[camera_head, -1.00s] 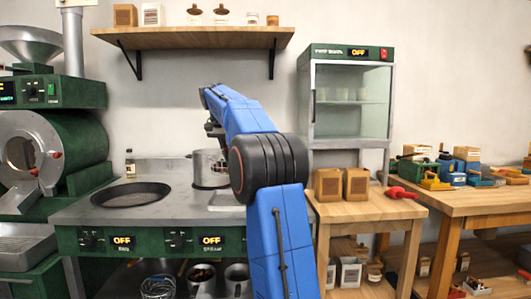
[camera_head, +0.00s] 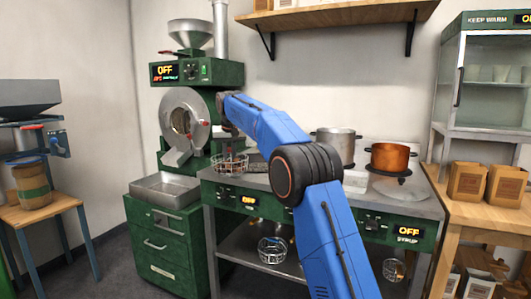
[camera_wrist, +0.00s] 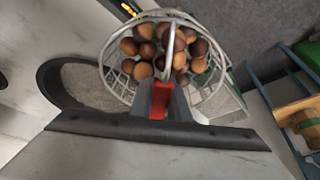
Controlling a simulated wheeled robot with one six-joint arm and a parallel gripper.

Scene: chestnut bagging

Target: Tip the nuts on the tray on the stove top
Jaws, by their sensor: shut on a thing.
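My gripper (camera_wrist: 160,98) is shut on the red grip of a wire basket (camera_wrist: 205,95). The basket holds several brown nuts (camera_wrist: 150,48). In the head view the basket (camera_head: 230,165) is over the left end of the stove top (camera_head: 375,207), below my wrist; my arm hides much of my gripper there. A pale, flat tray-like piece (camera_head: 355,182) lies on the stove top to the right of my arm, partly hidden. I cannot tell surely that it is the tray.
A steel pot (camera_head: 335,146) and a copper pot (camera_head: 390,158) stand at the back of the stove. The green roaster (camera_head: 183,120) and its steel catch pan (camera_head: 165,190) are at the left. Another wire basket (camera_head: 272,250) sits on the lower shelf.

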